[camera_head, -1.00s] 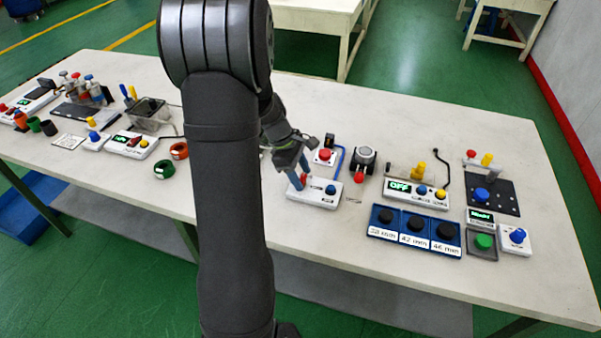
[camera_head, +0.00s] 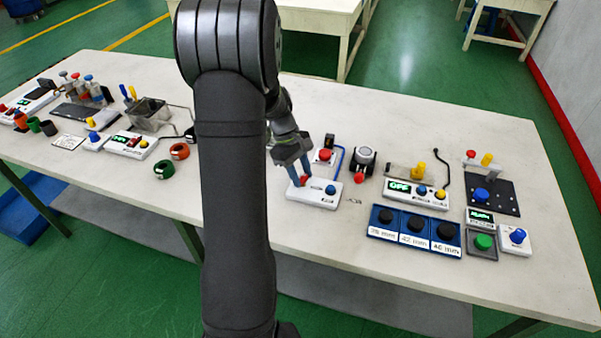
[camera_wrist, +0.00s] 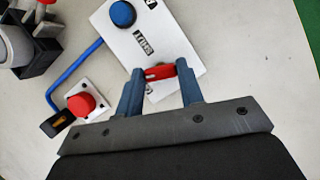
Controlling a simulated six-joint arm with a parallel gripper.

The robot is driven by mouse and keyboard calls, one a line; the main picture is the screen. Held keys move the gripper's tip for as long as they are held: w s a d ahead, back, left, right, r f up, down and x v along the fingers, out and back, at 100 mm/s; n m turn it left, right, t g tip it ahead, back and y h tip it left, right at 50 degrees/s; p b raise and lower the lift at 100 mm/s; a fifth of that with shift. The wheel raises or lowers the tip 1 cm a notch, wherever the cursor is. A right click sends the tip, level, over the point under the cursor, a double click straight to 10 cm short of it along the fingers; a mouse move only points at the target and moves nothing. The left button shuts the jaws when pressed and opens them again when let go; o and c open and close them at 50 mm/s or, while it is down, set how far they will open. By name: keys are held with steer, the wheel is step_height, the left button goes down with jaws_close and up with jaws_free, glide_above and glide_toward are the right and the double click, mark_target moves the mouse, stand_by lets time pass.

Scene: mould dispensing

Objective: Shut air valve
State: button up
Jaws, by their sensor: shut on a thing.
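The air valve has a red handle (camera_wrist: 160,72) on a white base plate (camera_wrist: 152,34), which also carries a blue round knob (camera_wrist: 122,13) and a small printed label. In the head view the white plate (camera_head: 314,194) lies near the middle of the table, with the blue knob (camera_head: 331,190) at its right. My gripper (camera_wrist: 160,78) has its two blue-grey fingers on either side of the red handle and is shut on it. In the head view my gripper (camera_head: 299,172) points down at the plate's left part, and the fingers partly hide the handle.
A red button (camera_wrist: 81,104) on a small white block stands beside the plate, with a blue tube (camera_wrist: 75,72) running by it. A black device (camera_head: 364,158) with a red knob is to the right. The table front (camera_head: 330,240) is clear.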

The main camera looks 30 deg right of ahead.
steer(key=m+y, duration=0.1)
steer(key=m, duration=0.2)
steer(key=shift+d+m+g, duration=0.15)
steer(key=shift+m+g, duration=0.15)
steer(key=shift+m, duration=0.1)
steer(key=m+y, duration=0.2)
steer(key=m, duration=0.1)
steer(key=shift+d+m, duration=0.1)
steer(key=shift+m, duration=0.2)
steer(key=m+y, duration=0.1)
steer(key=m, duration=0.2)
steer(key=m+t+y, duration=0.1)
steer(key=m, duration=0.1)
steer(key=shift+s+d+m, duration=0.1)
steer(key=shift+m, duration=0.6)
steer(key=o, duration=1)
steer(key=shift+t, duration=0.3)
